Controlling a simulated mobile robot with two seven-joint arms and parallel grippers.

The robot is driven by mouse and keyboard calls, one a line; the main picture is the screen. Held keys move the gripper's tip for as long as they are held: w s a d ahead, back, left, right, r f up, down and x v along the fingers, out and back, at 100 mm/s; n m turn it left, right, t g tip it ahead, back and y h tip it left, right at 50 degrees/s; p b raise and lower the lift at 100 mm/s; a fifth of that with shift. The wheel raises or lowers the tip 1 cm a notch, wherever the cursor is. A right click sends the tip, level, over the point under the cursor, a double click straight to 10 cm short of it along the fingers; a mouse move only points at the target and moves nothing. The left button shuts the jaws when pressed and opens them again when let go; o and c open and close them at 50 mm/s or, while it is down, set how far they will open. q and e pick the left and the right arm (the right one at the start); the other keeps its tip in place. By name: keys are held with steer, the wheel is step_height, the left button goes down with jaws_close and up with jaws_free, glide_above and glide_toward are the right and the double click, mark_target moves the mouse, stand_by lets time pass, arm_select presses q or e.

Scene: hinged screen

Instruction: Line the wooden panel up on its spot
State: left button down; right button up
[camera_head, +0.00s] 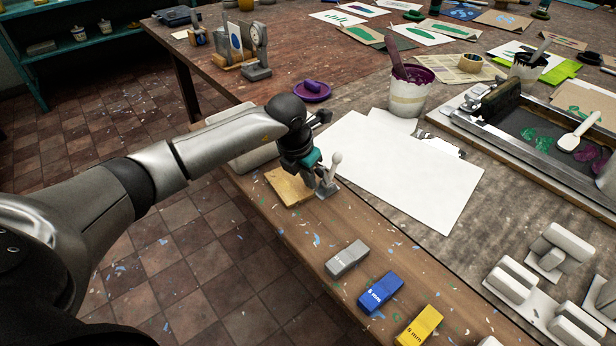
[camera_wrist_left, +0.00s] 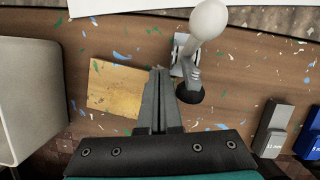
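A light tan wooden panel (camera_head: 288,188) lies on the wooden strip along the table's near edge; it also shows in the left wrist view (camera_wrist_left: 112,92). My left gripper (camera_head: 322,183) is low over the strip, at the panel's right side. In the left wrist view its fingers (camera_wrist_left: 160,76) are together with nothing visible between them, and they hide part of the panel's right edge. A small metal clamp with a white ball knob (camera_head: 335,160) stands just right of the fingers; its knob is large in the wrist view (camera_wrist_left: 208,18). My right gripper is not in view.
White paper sheets (camera_head: 400,170) lie behind the clamp. Grey (camera_head: 347,257), blue (camera_head: 381,292) and yellow (camera_head: 419,325) blocks line the strip to the right. A purple-rimmed bucket (camera_head: 407,95) and a framed screen (camera_head: 540,135) stand farther back.

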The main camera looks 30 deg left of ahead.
arm_select(q)
steer(key=r+p, duration=0.2)
steer(key=r, duration=0.1)
steer(key=r+p, duration=0.1)
steer(key=r, duration=0.1)
steer(key=shift+w+d+r, duration=0.15)
steer(key=shift+w+d, duration=0.05)
steer(key=shift+w, duration=0.1)
steer(key=shift+r+p, duration=0.35)
steer(key=shift+p, duration=0.1)
steer(key=shift+s+a, duration=0.1)
steer(key=shift+f, duration=0.15)
steer(key=shift+s, duration=0.1)
